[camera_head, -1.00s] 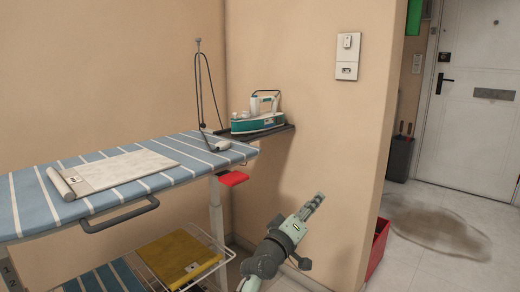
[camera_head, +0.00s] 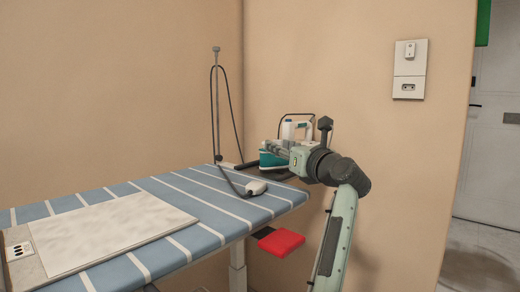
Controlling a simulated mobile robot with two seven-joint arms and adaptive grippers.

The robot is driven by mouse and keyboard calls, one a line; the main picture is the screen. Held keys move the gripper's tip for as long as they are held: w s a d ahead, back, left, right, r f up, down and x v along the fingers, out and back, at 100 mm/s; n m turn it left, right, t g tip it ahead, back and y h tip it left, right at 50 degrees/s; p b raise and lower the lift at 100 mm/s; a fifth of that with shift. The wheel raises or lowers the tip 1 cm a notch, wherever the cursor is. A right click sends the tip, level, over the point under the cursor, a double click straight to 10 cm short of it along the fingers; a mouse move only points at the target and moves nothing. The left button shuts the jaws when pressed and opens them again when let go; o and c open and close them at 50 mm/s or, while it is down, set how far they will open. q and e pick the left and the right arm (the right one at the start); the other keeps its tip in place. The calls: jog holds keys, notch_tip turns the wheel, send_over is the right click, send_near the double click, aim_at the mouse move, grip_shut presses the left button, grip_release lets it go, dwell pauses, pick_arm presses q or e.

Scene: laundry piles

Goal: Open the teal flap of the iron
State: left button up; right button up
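The iron (camera_head: 268,160) stands on a dark rest at the far right end of the ironing board. It has a teal body and a white upper part with a handle. The teal flap cannot be made out, and my gripper hides much of the iron's right side.
The blue striped ironing board (camera_head: 205,207) carries a pale flat panel (camera_head: 110,232) and a small white piece on a cord (camera_head: 256,187). A thin cord stand (camera_head: 217,110) rises at the back. A red item (camera_head: 281,242) hangs below the board. A wall with a switch plate (camera_head: 410,68) is close behind.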

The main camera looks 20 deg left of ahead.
pick_arm(q)
jog(key=shift+w+a+f+n, duration=0.15)
jog(key=shift+w+f+n, duration=0.15)
jog(key=shift+w+f, duration=0.1)
jog(key=x, duration=0.7)
jog(key=shift+w+a, duration=0.1)
grip_shut()
